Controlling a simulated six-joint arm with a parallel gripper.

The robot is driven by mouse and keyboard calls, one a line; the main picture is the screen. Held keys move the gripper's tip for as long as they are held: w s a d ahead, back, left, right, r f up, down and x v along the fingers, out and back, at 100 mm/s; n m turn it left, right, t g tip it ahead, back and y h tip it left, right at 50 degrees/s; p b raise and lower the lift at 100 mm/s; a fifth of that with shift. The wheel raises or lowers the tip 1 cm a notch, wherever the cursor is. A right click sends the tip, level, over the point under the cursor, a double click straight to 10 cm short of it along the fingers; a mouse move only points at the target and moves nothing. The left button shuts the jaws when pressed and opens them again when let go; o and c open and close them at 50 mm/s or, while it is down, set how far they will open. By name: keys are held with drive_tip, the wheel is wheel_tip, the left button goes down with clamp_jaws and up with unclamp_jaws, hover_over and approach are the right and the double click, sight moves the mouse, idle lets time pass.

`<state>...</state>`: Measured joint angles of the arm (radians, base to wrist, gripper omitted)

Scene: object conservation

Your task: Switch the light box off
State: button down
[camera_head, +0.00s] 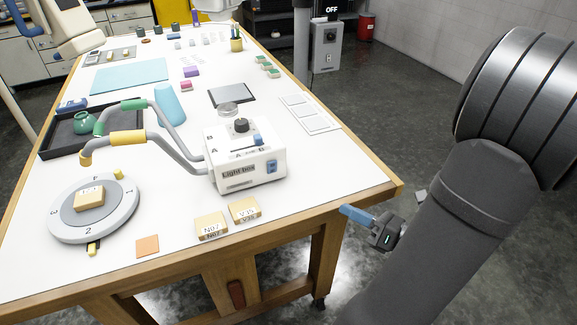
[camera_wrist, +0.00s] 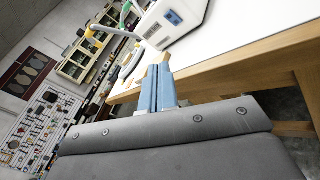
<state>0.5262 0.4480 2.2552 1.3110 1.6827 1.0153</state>
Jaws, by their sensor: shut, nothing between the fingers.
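The light box (camera_head: 235,178) is a white box with a "Light box" label, standing on the white table near its right edge. A black knob (camera_head: 241,125) and a small blue slider show on its top, and a blue switch (camera_head: 271,167) on its front right. Two bent grey arms with green and yellow bands reach left from it. My gripper (camera_head: 350,212) is off the table's right edge, to the right of the box and apart from it. Its blue fingers are together and empty. In the wrist view the fingers (camera_wrist: 158,85) point toward the table edge and box (camera_wrist: 180,22).
Wooden blocks N07 (camera_head: 211,226) and V35 (camera_head: 244,210) lie in front of the box. A round turntable (camera_head: 125,212) with a block stands at left. A flat card (camera_head: 310,113) and dark tablet (camera_head: 232,95) lie behind. The wooden table edge (camera_head: 375,196) lies beside my gripper.

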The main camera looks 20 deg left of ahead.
drive_tip(key=w+a+f+m+g+y, duration=0.2)
drive_tip(key=w+a+m+g, duration=0.25)
drive_tip(key=a+m, duration=0.2)
approach(270, 165)
drive_tip(key=shift+m, duration=0.35)
drive_tip(key=s+a, duration=0.3)
drive_tip(key=shift+s, duration=0.1)
drive_tip(key=shift+w+a+r, duration=0.2)
drive_tip(key=shift+w+a, duration=0.65)
drive_tip(key=shift+a, duration=0.05)
drive_tip(key=shift+w+a+r, duration=0.1)
drive_tip(key=shift+w+a, duration=0.45)
drive_tip(key=shift+w, duration=0.05)
drive_tip(key=shift+r+h, duration=0.1)
drive_tip(key=shift+h, duration=0.2)
